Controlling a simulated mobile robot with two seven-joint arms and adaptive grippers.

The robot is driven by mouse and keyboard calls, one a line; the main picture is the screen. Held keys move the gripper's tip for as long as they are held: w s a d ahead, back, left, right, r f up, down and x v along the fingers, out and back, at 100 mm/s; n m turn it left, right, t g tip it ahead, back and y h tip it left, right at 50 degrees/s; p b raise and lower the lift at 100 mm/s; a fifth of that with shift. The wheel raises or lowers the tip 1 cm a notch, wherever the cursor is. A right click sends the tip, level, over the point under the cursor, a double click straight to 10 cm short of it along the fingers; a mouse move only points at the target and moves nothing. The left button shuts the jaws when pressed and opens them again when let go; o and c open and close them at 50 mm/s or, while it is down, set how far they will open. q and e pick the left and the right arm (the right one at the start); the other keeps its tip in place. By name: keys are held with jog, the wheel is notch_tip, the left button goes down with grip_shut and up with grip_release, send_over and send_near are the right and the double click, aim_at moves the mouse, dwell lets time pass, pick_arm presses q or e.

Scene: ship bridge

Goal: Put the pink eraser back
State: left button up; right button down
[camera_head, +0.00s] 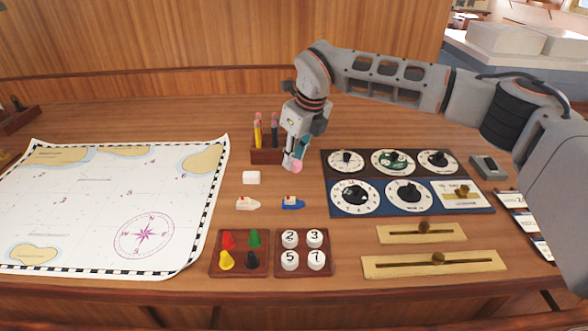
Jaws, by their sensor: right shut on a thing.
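The pink eraser (297,166) shows as a small pink patch at the fingertips of my right gripper (293,161). The gripper points down and is shut on it, just right of the wooden pencil holder (266,156). The holder stands toward the back of the desk with several pencils (258,131) upright in it. The gripper hides part of the holder's right side and most of the eraser. I cannot tell whether the eraser touches the desk. My left gripper is not in view.
A white block (251,177) and two toy boats, white (247,203) and blue (292,203), lie in front. A dial panel (408,181) is to the right, a chart (115,205) to the left. Trays of pegs (239,270) and numbered discs (303,272) sit nearer.

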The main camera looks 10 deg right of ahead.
aim_at(294, 170)
jog(key=shift+f, duration=2.1)
jog(key=shift+f, duration=0.1)
jog(key=c, duration=1.9)
grip_release()
jog(key=b+v, duration=0.1)
jog(key=v, duration=1.1)
